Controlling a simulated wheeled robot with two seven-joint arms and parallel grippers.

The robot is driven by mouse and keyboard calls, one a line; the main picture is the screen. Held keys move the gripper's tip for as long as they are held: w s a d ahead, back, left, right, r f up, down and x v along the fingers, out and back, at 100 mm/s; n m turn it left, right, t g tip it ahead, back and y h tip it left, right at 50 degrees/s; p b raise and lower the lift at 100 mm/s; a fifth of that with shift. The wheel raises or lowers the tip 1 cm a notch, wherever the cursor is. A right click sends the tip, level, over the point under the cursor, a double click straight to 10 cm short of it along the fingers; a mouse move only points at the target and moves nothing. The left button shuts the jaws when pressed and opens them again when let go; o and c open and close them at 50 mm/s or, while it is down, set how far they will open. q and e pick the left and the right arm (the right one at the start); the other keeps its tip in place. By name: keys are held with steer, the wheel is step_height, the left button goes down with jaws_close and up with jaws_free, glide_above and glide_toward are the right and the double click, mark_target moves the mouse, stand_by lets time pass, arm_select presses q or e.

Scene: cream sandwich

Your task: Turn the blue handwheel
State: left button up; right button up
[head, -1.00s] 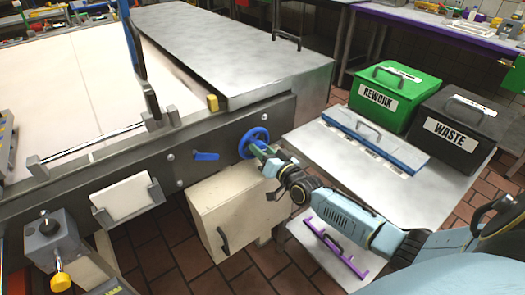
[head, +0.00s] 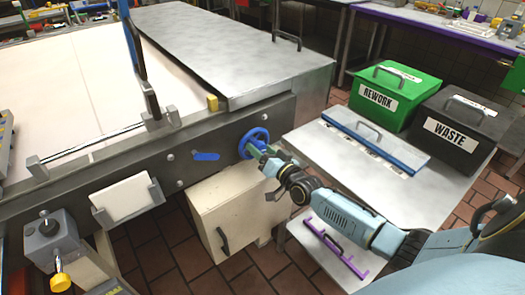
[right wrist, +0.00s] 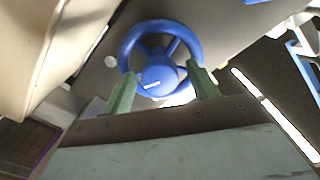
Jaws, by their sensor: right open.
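The blue handwheel (head: 254,139) is mounted on the dark side panel of the machine (head: 120,165). It also shows in the right wrist view (right wrist: 160,76), with its spokes and round hub facing my right gripper. My right gripper (head: 261,153) is at the handwheel. In the right wrist view my right gripper (right wrist: 162,92) is open, its two green fingers either side of the hub and overlapping the lower rim. I cannot tell whether the fingers touch the wheel. My left gripper is not in view.
A blue lever (head: 206,156) is left of the handwheel on the same panel. A cream cabinet (head: 232,205) stands below. On the right, a steel table (head: 420,195) holds a green REWORK bin (head: 393,97), a black WASTE bin (head: 462,125) and a blue-edged tray lid (head: 375,141).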

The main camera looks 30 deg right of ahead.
steer(key=shift+s, duration=0.1)
steer(key=shift+s, duration=0.3)
steer(key=shift+s+d+p, duration=0.15)
steer(key=shift+s+p, duration=0.4)
steer(key=shift+s, duration=0.7)
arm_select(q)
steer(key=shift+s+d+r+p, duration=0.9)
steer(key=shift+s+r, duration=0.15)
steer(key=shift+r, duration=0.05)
arm_select(e)
glide_toward(262, 150)
steer(key=s, duration=0.3)
steer(key=shift+s, duration=0.3)
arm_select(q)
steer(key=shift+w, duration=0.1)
